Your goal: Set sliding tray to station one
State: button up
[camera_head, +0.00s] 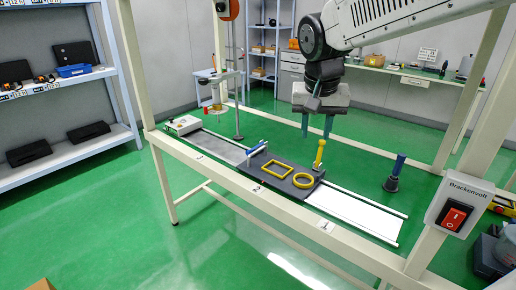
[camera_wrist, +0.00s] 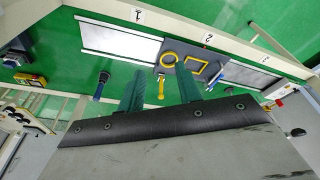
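The sliding tray (camera_head: 262,175) is a dark grey plate with a yellow square outline (camera_head: 276,170) and a yellow ring (camera_head: 303,181). It sits on rails by label 2 (camera_head: 257,188), between labels 3 (camera_head: 200,155) and 1 (camera_head: 325,226). A yellow upright post (camera_head: 319,155) stands at its right end and a blue-handled part (camera_head: 257,149) at its left. My gripper (camera_head: 316,130) is open and empty, pointing down above or behind the post. In the wrist view the post (camera_wrist: 161,88) shows between the spread fingers (camera_wrist: 160,92); the gap in depth is unclear.
White rail bed (camera_head: 355,212) lies bare right of the tray, by label 1; a grey bed (camera_head: 215,147) lies left. A blue peg on a dark base (camera_head: 392,183) stands right. A white box (camera_head: 183,125) is at the left end. Frame posts and a red switch (camera_head: 454,217) border the front.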

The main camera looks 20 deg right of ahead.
jog(key=w+f+m, duration=0.2)
jog(key=w, duration=0.9)
jog(key=m+t+h, duration=0.1)
jog(key=m+t, duration=0.1)
jog(key=m, duration=0.3)
send_over(256, 152)
jog(key=s+a, duration=0.1)
jog(key=s, duration=0.2)
notch_tip(256, 152, down, 17)
jog(key=x, duration=0.7)
jog(key=shift+a, duration=0.2)
jog(key=shift+w+d+f, duration=0.1)
jog(key=shift+w+f, duration=0.15)
jog(key=shift+f, duration=0.35)
grip_shut()
